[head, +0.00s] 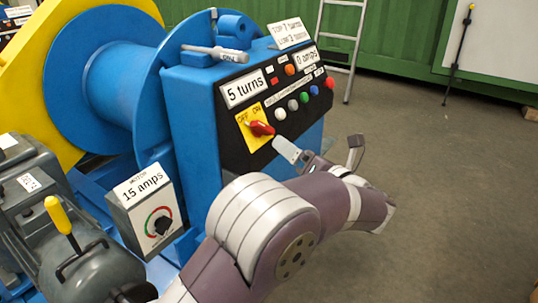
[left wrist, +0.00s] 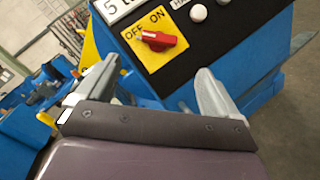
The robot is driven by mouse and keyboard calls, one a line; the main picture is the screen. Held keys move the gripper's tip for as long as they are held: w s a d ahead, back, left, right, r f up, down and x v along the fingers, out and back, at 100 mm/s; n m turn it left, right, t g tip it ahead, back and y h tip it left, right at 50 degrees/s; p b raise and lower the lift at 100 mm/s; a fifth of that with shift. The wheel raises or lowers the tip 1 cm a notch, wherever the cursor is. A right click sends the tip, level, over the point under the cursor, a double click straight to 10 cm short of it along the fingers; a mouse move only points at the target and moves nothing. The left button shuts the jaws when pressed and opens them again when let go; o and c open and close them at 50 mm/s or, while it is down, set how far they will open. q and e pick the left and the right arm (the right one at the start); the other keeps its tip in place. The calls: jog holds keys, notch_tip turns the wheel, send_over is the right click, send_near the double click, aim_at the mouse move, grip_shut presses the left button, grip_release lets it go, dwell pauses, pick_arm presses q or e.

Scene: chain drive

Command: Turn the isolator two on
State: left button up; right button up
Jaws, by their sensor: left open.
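A red rotary switch (head: 261,129) sits on a yellow plate (head: 243,117) marked OFF on the left and ON on the right, on the front of a blue console. It also shows in the left wrist view (left wrist: 160,40), its handle lying roughly sideways across the plate; I cannot tell which mark it points to. No label reading isolator two is legible. My left gripper (head: 321,152) is open and empty, with one pale finger just right of and below the switch, apart from it. In the left wrist view, my left gripper (left wrist: 152,80) has its fingers spread below the switch. My right gripper is not in view.
The black panel (head: 236,153) also carries a "5 turns" display (head: 243,89) and several coloured buttons. A motor box (head: 150,212) reading 15 amps, with a dial, stands at lower left, near a yellow-handled lever (head: 58,215). A large blue drum (head: 95,80) is behind.

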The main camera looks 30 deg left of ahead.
aim_at(266, 128)
pick_arm(q)
jog(key=b+x, duration=0.3)
jog(key=x, duration=0.8)
jog(key=shift+b, duration=0.35)
jog(key=shift+w+a+r, duration=0.15)
jog(key=shift+w+a, duration=0.05)
jog(key=shift+a, duration=0.1)
jog(key=c, duration=1.1)
jog(key=shift+o, duration=0.3)
